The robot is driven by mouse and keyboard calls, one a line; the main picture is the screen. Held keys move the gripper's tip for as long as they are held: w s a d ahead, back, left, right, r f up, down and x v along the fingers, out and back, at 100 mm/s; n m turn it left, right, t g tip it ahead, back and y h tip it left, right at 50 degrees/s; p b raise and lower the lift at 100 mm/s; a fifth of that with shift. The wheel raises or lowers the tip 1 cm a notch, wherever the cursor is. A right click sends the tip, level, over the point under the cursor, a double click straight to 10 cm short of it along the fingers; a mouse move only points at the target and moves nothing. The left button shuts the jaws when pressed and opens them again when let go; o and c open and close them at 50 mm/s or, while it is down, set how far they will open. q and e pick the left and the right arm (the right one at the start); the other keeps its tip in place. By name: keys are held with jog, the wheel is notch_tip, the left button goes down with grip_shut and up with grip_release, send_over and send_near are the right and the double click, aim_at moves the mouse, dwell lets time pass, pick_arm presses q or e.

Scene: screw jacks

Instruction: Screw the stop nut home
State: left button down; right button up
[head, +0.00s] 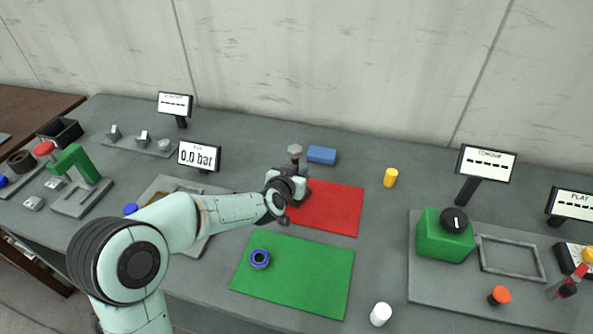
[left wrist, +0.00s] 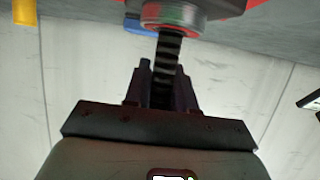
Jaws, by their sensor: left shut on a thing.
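A jack with an upright threaded screw stands at the back edge of the red mat (head: 335,209). Its grey hexagonal top (head: 295,149) shows above my left gripper in the head view. In the left wrist view the dark threaded screw (left wrist: 167,55) runs from a silvery ring (left wrist: 172,17) to between the fingers. My left gripper (left wrist: 160,85) is shut on the screw; the exact contact is dark. A blue ring with a dark hole (head: 260,259) lies on the green mat (head: 310,277), apart from the gripper. I cannot tell which ring is the stop nut. My right gripper is out of view.
A blue block (head: 321,155) lies behind the red mat and a yellow cylinder (head: 390,177) to its right. A white cylinder (head: 380,314) stands near the front edge. A green box with a black knob (head: 445,235) is at right. A display (head: 199,156) stands left.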

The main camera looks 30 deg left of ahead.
pick_arm(q)
jog(key=c, duration=0.9)
grip_release()
jog(key=shift+c, duration=0.2)
jog(key=shift+s+r, duration=0.15)
jog(key=shift+r, duration=0.1)
jog(key=v, duration=1.1)
jog(key=shift+s, duration=0.35)
